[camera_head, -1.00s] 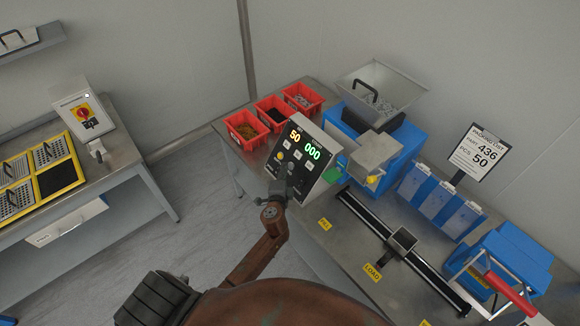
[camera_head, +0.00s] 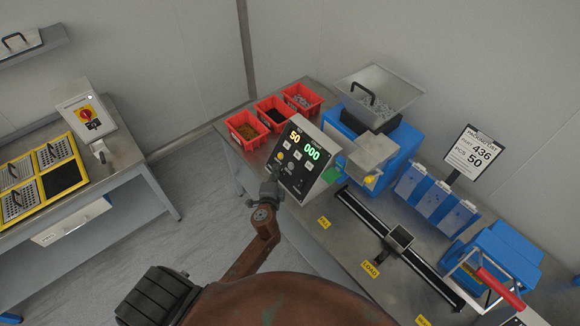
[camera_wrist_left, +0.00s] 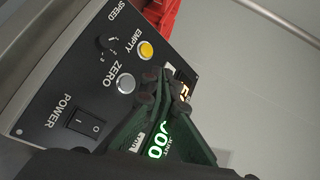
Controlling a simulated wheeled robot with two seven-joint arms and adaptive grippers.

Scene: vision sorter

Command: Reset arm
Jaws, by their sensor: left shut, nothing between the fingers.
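My left arm reaches up from the bottom of the head view, with its gripper (camera_head: 275,174) in front of the lower left of the control panel (camera_head: 300,158). The panel shows 50 in orange and 000 in green. In the left wrist view, my left gripper (camera_wrist_left: 152,82) is shut and empty in front of the panel (camera_wrist_left: 60,75), covering part of the displays. The yellow EMPTY button (camera_wrist_left: 146,49), the grey ZERO button (camera_wrist_left: 126,84), a SPEED knob (camera_wrist_left: 107,45) and the POWER switch (camera_wrist_left: 84,122) show beside it. I cannot tell whether the fingertips touch the panel. My right gripper is not in view.
Red bins (camera_head: 247,130) stand behind the panel. A blue machine with a metal hopper (camera_head: 380,92) is to its right. A black rail (camera_head: 400,240), blue chutes (camera_head: 436,198) and a sign reading 436 and 50 (camera_head: 474,153) stand further right. Another bench (camera_head: 140,160) is at left.

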